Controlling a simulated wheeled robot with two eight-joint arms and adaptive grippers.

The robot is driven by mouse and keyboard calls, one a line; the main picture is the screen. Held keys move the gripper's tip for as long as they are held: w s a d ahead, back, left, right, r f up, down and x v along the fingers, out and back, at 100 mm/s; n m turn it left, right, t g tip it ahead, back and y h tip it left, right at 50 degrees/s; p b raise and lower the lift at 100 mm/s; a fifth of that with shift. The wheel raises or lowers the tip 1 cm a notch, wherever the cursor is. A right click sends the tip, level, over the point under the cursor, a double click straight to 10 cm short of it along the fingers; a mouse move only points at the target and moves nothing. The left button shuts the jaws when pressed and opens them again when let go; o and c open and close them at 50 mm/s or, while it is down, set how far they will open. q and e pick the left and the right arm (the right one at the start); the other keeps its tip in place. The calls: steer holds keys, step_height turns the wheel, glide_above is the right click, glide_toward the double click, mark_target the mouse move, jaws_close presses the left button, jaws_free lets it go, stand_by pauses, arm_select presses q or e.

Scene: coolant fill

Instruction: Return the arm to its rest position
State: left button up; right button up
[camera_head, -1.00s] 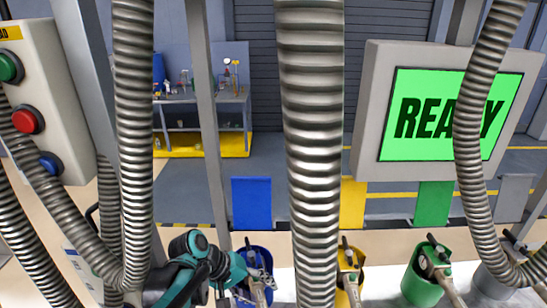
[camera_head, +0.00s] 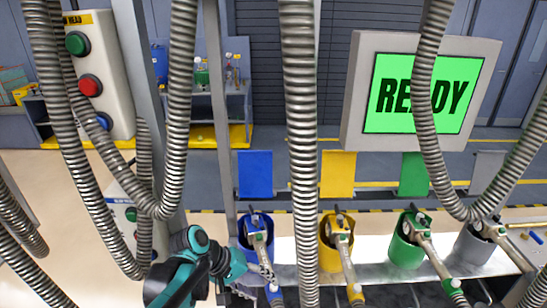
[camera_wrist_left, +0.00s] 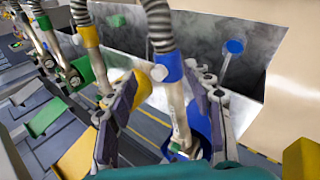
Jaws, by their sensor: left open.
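My left arm comes in at the bottom of the head view, teal and black. Its gripper (camera_head: 258,281) is beside the nozzle with the blue collar (camera_head: 257,238). That nozzle stands in the blue holder (camera_head: 243,236). In the left wrist view the gripper's two fingers (camera_wrist_left: 165,110) are spread wide. The blue-collared nozzle (camera_wrist_left: 178,112) shows between them, with gaps on both sides, and its lower end is in the blue holder (camera_wrist_left: 201,125). My right gripper is not in view.
Yellow (camera_head: 327,232), green (camera_head: 404,250) and grey (camera_head: 474,245) holders stand to the right, each with a nozzle. Ribbed hoses (camera_head: 300,130) hang close in front. A screen (camera_head: 420,95) reads READY. A button panel (camera_head: 92,75) and a metal post (camera_head: 222,120) stand left.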

arm_select(q)
steer(key=s+a+f+m+t+y+b, duration=0.1)
steer(key=s+a+f+t+y+b, duration=0.1)
steer(key=s+a+f+b, duration=0.3)
steer(key=s+a+f+m+t+y+b, duration=0.2)
steer(key=s+a+f+t+y+b, duration=0.1)
steer(key=a, duration=0.6)
steer(key=shift+s+f+y+b, duration=0.9)
steer(key=shift+s+f+b, duration=0.15)
steer(key=shift+s+b, duration=0.65)
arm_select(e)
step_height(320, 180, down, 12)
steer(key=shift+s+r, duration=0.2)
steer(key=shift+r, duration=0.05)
arm_select(q)
steer(key=shift+w, duration=0.15)
